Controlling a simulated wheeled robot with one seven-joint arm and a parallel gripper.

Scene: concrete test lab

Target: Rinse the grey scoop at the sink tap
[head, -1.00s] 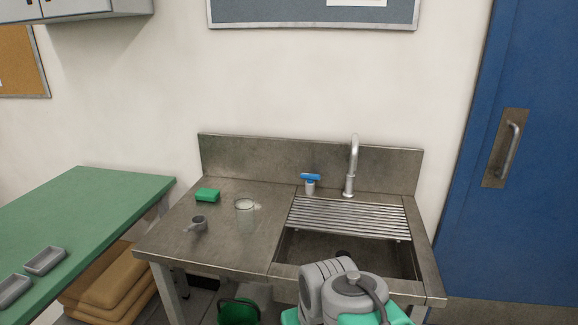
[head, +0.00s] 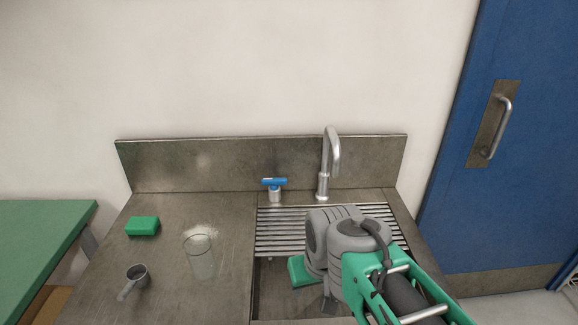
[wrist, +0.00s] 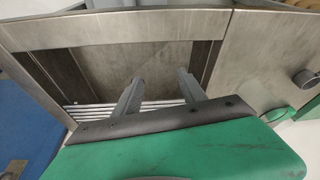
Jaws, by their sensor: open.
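The grey scoop (head: 137,274) lies on the steel counter left of the sink, its handle pointing toward the front left. The silver tap (head: 325,165) stands at the back of the sink, with a blue lever (head: 275,182) to its left. No water shows at its spout. My gripper (wrist: 160,84) is open and empty over the sink basin (head: 270,296), well to the right of the scoop. In the head view my arm hides part of the basin and rack. A small round grey thing at the right edge of the wrist view looks like the scoop (wrist: 304,78).
A clear glass (head: 200,258) stands between the scoop and the basin. A green sponge (head: 143,226) lies behind the scoop. A slatted rack (head: 283,232) covers the back of the basin. A green bench (head: 40,240) is at left, a blue door (head: 520,160) at right.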

